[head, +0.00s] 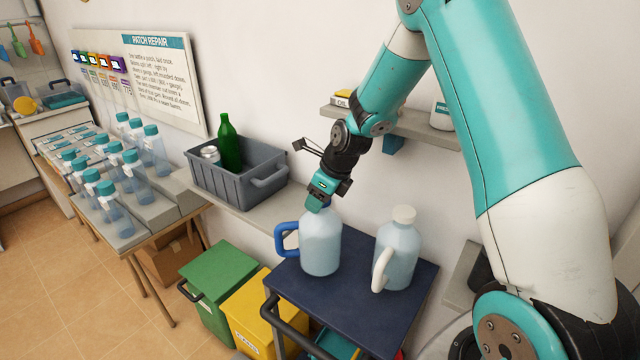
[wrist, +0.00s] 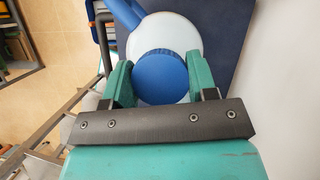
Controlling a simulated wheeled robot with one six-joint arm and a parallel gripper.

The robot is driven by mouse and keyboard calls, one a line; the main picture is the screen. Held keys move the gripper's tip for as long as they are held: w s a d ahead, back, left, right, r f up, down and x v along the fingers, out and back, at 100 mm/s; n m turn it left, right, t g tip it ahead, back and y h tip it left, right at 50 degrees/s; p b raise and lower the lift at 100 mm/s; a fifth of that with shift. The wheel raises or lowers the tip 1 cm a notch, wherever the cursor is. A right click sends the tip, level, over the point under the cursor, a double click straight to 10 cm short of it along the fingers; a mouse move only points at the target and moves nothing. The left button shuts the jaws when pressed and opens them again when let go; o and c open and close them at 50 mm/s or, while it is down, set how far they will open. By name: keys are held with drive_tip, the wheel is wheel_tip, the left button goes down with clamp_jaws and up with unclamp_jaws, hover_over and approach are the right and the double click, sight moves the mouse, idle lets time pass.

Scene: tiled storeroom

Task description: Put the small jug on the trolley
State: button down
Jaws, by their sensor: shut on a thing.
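A translucent jug with a blue handle (head: 320,245) is upright at the left part of the dark blue trolley top (head: 349,312). My gripper (head: 319,203) is above it, shut on its blue cap; in the wrist view the cap (wrist: 160,76) sits between the two green fingers. Whether the jug's base touches the trolley top or hangs just above it I cannot tell. A second jug with a white cap and white handle (head: 400,252) stands on the right part of the trolley top, apart from the held jug.
A grey crate (head: 262,180) with a green bottle and a can sits on a ledge behind left. Green (head: 218,290) and yellow (head: 255,308) bins stand left of the trolley. A wall shelf (head: 405,127) is behind my arm. Several capped bottles stand on a table at left.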

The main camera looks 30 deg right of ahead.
drive_tip(key=shift+w+f, duration=0.1)
drive_tip(key=shift+f, duration=0.5)
drive_tip(key=shift+c, duration=2.1)
unclamp_jaws()
drive_tip(key=shift+f, duration=0.2)
drive_tip(key=b+v, duration=0.2)
drive_tip(key=v, duration=0.9)
drive_tip(key=s+a+r+n+g+y, duration=0.1)
drive_tip(key=s+a+r+n, duration=0.2)
drive_tip(key=s+a+n, duration=0.5)
drive_tip(key=s+a+r+n+g, duration=0.1)
drive_tip(key=s+a+r+n, duration=0.2)
drive_tip(key=a+n, duration=0.45)
drive_tip(key=s+a+n+g, duration=0.1)
drive_tip(key=s+a+n, duration=0.1)
drive_tip(key=s+n, duration=0.5)
drive_tip(key=s+a+r+n, duration=0.1)
drive_tip(key=s+a+n, duration=0.2)
drive_tip(key=s+n, duration=0.5)
drive_tip(key=n, duration=0.6)
drive_tip(key=shift+s+a+r+g+y, duration=0.25)
drive_tip(key=shift+s+a+g+y, duration=0.05)
drive_tip(key=shift+g, duration=0.1)
